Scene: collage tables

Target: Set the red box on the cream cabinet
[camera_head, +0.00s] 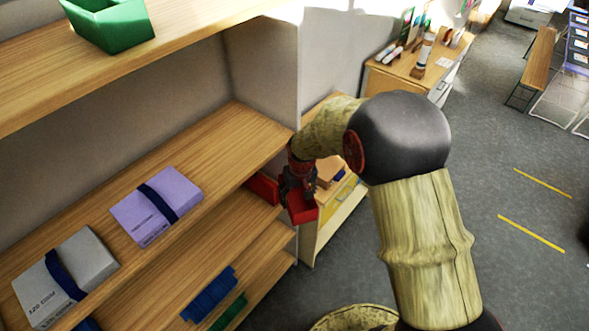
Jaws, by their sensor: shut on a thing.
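My gripper (298,188) is just off the right end of the shelving, pointing down and partly hidden by my own arm. It is shut on a red box (303,212), whose lower part shows below the fingers. The box is held in the air, in front of a low cabinet (342,219) with a cream and yellow front. That cabinet's wooden top is partly hidden by my arm, and a small brown item lies on it. Another pale cabinet with a wooden top (397,68) stands farther back. I cannot tell which one is the cream cabinet.
Wooden shelves (215,150) fill the left, with a purple box (157,206), a grey box (65,279) and a green bin (108,22). Another red item (262,188) sits on a lower shelf near my gripper.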

